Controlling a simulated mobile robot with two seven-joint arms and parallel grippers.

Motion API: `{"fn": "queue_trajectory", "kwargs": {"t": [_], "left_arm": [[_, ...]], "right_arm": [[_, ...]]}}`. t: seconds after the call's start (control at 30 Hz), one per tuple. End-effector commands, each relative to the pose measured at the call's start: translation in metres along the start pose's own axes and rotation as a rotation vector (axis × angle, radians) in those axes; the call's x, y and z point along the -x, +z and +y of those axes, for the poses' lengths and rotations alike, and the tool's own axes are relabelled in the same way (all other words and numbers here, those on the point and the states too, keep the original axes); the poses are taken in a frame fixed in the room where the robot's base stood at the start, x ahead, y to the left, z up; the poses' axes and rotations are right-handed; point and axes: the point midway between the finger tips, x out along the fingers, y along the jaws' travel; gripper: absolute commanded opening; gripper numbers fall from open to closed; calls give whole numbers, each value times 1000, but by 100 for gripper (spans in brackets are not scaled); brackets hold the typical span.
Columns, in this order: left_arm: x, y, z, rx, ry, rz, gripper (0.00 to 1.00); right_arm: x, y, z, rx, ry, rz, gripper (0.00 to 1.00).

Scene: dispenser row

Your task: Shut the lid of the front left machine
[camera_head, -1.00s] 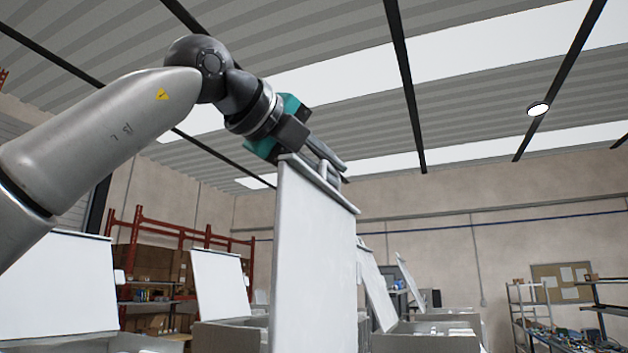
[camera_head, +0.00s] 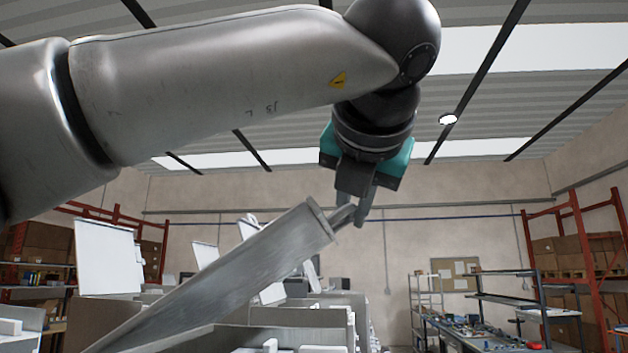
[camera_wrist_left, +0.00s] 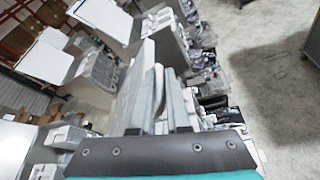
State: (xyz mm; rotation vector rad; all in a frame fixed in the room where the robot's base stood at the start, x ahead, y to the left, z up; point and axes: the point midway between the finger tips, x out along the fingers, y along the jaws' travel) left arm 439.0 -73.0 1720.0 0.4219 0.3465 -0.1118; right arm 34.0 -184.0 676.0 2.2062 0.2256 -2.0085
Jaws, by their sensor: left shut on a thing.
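The lid (camera_head: 225,270) of the near machine is a grey-white panel, seen almost edge-on and slanting from the lower left up to its rim. My left gripper (camera_head: 350,213) is shut on that upper rim, with its fingers pointing down. In the left wrist view the gripper fingers (camera_wrist_left: 166,100) lie against the lid (camera_wrist_left: 130,92). The machine's grey body (camera_head: 235,338) shows below the lid, partly cut off by the frame. The lid is partly lowered, with a gap above the body. My right gripper is not in view.
Other machines with raised white lids (camera_head: 106,257) stand behind to the left. Red racks with boxes (camera_head: 570,240) stand at the right, and a metal shelf with a workbench (camera_head: 480,330) at the back right. The air right of the gripper is clear.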

Motion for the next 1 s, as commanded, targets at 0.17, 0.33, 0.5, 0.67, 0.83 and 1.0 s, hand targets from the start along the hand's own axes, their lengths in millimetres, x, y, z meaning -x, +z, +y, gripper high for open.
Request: {"fn": "queue_trajectory", "kwargs": {"t": [0.17,0.33,0.5,0.67,0.83,1.0], "left_arm": [[-14,-32,-39,-149,64,2,0],[-25,-58,-63,-270,116,3,0],[-34,-80,-80,-371,158,4,0],[-42,-98,-91,-446,189,5,0],[-47,-111,-97,-439,187,6,0],[-50,-118,-100,-437,187,6,0]], "right_arm": [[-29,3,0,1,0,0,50],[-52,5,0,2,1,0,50],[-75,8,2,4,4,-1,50],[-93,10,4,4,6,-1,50],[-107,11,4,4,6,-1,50],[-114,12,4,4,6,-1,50]]}}
